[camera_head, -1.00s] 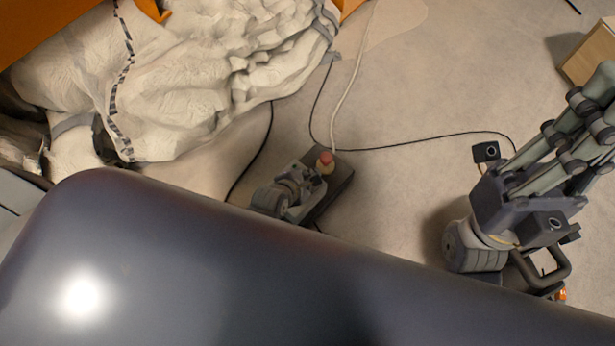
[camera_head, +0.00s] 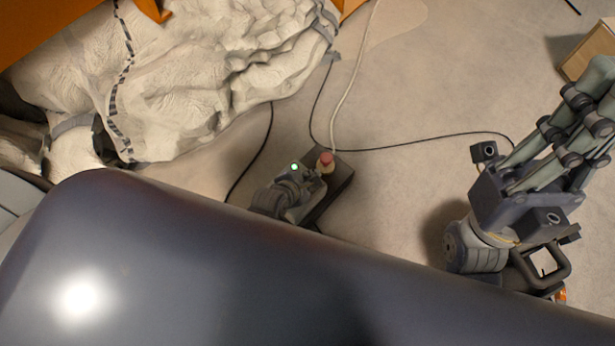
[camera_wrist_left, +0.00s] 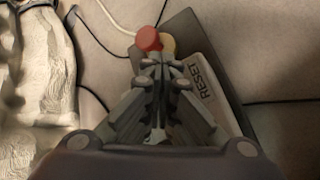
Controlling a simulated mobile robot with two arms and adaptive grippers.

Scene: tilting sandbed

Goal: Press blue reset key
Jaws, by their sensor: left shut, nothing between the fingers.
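A dark control box (camera_head: 340,178) lies on the floor, with a red mushroom button (camera_head: 326,159) at its far end. It also shows in the left wrist view (camera_wrist_left: 186,28). There, a pale panel lettered RESET (camera_wrist_left: 206,90) lies right of my fingers. The blue key is not visible; my gripper covers part of the panel. My left gripper (camera_head: 312,178) is over the box, shut and empty, its tips close to the red button in the picture. Whether they touch anything cannot be told. My right gripper (camera_head: 590,105) points up at the right, partly cut off.
A pale, rough sand or rock mass (camera_head: 200,90) fills the upper left, with orange structure (camera_head: 60,30) behind. Black and white cables (camera_head: 348,95) run across the floor by the box. A wooden box (camera_head: 590,52) stands upper right. Open floor (camera_head: 430,185) lies between the grippers.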

